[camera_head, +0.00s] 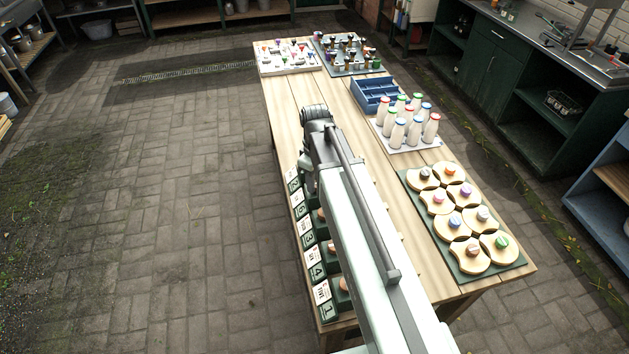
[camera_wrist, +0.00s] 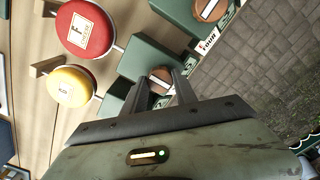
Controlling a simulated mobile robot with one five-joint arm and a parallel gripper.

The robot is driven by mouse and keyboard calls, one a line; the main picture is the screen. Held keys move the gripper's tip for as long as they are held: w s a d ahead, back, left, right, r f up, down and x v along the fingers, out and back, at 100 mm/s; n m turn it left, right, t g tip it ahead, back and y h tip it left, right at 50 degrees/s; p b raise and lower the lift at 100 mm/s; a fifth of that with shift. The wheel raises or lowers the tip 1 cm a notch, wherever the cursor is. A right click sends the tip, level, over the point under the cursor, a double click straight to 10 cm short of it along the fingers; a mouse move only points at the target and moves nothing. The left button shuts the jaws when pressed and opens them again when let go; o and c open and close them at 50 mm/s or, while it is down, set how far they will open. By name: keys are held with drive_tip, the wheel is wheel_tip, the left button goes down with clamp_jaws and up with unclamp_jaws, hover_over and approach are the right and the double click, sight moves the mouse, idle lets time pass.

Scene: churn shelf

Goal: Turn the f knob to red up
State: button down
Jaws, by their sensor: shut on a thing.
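In the wrist view my gripper (camera_wrist: 163,84) is closed around a round brown knob (camera_wrist: 160,75) with a pale bar across it. The knob sits on a dark green box (camera_wrist: 142,55). A red disc (camera_wrist: 84,28) with a white card marked F lies to the upper left, and a yellow disc (camera_wrist: 71,89) with a small card lies below it. In the head view my arm reaches along the table's left edge and hides much of the row of green boxes (camera_head: 311,255). I cannot read the held knob's letter or its red mark.
A second knob (camera_wrist: 209,9) on another green box is near the FOUR card (camera_wrist: 207,40). On the table (camera_head: 300,92) stand milk bottles (camera_head: 413,132), a blue crate (camera_head: 378,83) and round wooden pieces (camera_head: 455,249) on a green mat. Paved floor lies open to the left.

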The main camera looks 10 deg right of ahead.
idle(0.3)
drive_tip(key=c, duration=1)
unclamp_jaws()
drive_tip(key=shift+o, duration=0.2)
drive_tip(key=shift+r, duration=0.1)
wheel_tip(320, 180, up, 8)
drive_tip(key=p, duration=0.8)
drive_tip(key=shift+f, duration=0.2)
